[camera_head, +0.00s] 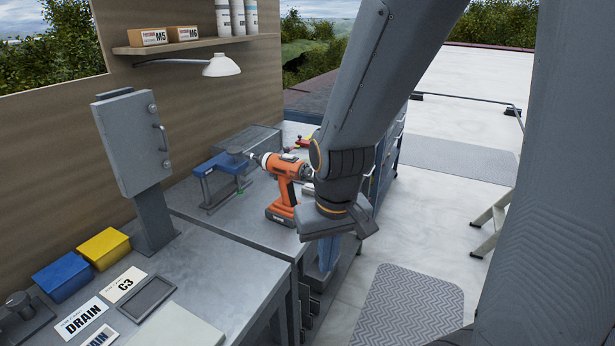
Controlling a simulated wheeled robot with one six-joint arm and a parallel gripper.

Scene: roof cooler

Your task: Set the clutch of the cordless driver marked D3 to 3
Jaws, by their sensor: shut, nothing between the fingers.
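An orange and black cordless driver (283,188) stands upright on its battery on the grey workbench (232,215). Its nose points left and slightly toward the back. The clutch ring is too small to read, and I cannot make out a D3 mark. My gripper (322,225) is just right of the driver, near the bench's right edge, and appears apart from it. It is shut and empty; its fingertips are not clearly seen. My wrist hides what lies behind the driver on the right.
A blue and grey stand (222,165) is left of the driver. A grey cabinet box on a post (133,140) rises at the left. Blue (63,277) and yellow (104,247) boxes and label cards lie on the near bench. A white lamp (221,66) hangs under the shelf (200,43).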

